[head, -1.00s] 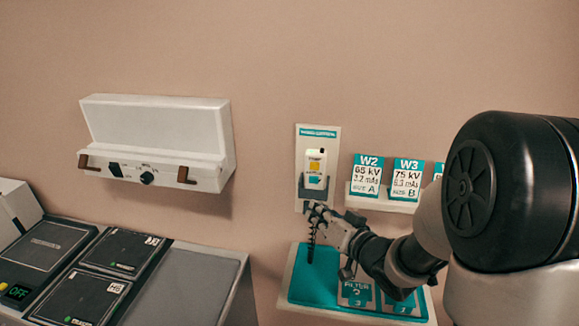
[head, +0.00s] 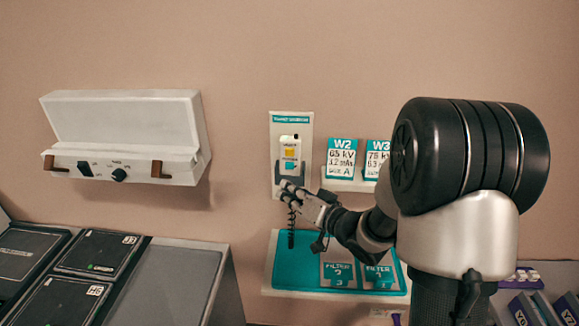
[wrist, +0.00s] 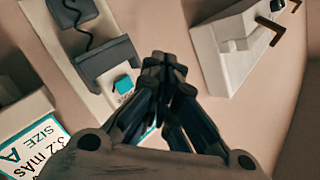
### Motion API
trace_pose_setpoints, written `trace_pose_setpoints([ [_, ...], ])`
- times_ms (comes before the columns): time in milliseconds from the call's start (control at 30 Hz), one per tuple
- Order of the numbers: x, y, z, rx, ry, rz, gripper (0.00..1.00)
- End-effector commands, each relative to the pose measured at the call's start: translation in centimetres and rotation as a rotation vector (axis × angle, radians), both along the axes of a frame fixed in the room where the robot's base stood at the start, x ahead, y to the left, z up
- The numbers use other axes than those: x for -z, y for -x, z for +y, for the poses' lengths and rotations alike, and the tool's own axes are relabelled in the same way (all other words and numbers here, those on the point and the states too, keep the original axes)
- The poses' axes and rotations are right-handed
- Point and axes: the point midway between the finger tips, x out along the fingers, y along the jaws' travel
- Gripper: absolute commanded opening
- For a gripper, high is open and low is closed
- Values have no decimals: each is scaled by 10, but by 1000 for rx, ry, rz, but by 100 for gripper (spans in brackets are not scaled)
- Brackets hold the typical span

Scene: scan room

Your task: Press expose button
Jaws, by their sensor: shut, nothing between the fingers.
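A white handset (head: 291,147) hangs in a dark grey holder (head: 279,171) on a pale wall plate. It has a yellow button (head: 290,154) and a teal button (head: 290,166); I cannot read which is the expose button. A black coiled cord (head: 291,236) hangs below. My gripper (head: 285,187) is shut and empty, just below the handset in the head view. In the wrist view the gripper's closed fingertips (wrist: 166,64) appear beside the dark holder (wrist: 104,70) and its teal button (wrist: 123,85). I cannot tell the gap to the wall plate. The yellow button is not visible there.
A white wall box (head: 125,150) with a knob is at left. Cards on a small shelf (head: 340,183) stand right of the handset. A teal tray (head: 283,272) with filter plates is below. A dark-topped bench (head: 165,285) is at lower left.

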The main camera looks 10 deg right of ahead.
Motion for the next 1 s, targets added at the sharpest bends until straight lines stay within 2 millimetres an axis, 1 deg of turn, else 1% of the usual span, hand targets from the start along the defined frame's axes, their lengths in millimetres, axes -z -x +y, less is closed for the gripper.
trace_pose_setpoints([
  [33,0,-8,-2,-1,1,-1,0],
  [200,0,-29,-9,0,-1,0,0],
  [400,0,-43,-14,0,0,2,0],
  [567,0,-47,-15,0,0,2,0],
  [1000,0,-47,-15,1,-1,1,0],
])
